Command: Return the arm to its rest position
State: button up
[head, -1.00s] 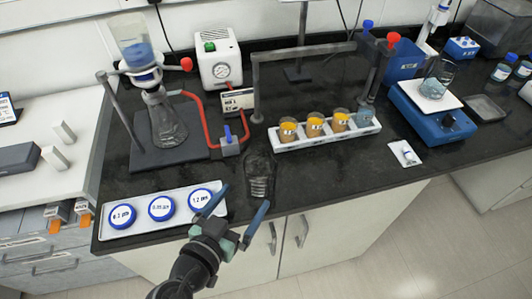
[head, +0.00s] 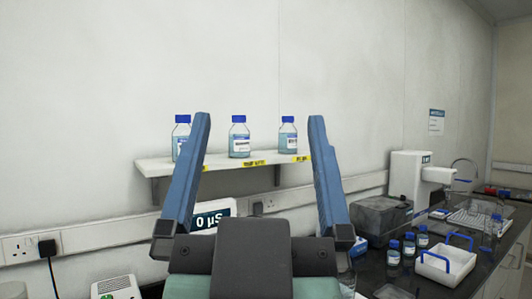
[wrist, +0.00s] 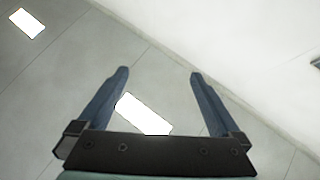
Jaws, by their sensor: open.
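My gripper (head: 259,130) stands up large and close in front of the head camera, its two blue fingers spread wide apart with nothing between them. In the wrist view my gripper (wrist: 160,73) is also open and empty, against a grey tiled surface with bright white panels. The fingers touch nothing that I can see. Behind them in the head view is a white wall shelf (head: 222,162) with three blue-capped bottles, the middle one (head: 239,137) showing between the fingers.
At the right, a dark bench carries a grey box (head: 381,217), a white carrier with blue handles (head: 446,264), several small blue-capped bottles and a white instrument (head: 408,178). A display reading 0 µS (head: 214,214) is partly hidden behind my gripper. The air above the shelf looks clear.

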jog(key=shift+s+d+r+t, duration=0.15)
jog(key=shift+s+r+t, duration=0.1)
jog(key=shift+s+r, duration=0.3)
jog(key=shift+s+d+r+t, duration=0.15)
jog(key=shift+s+r+t, duration=0.1)
jog(key=shift+s+r, duration=0.25)
jog(key=shift+r, duration=0.15)
jog(key=shift+w+r+p, duration=0.1)
jog(key=shift+r+p, duration=0.35)
jog(key=shift+p, duration=0.15)
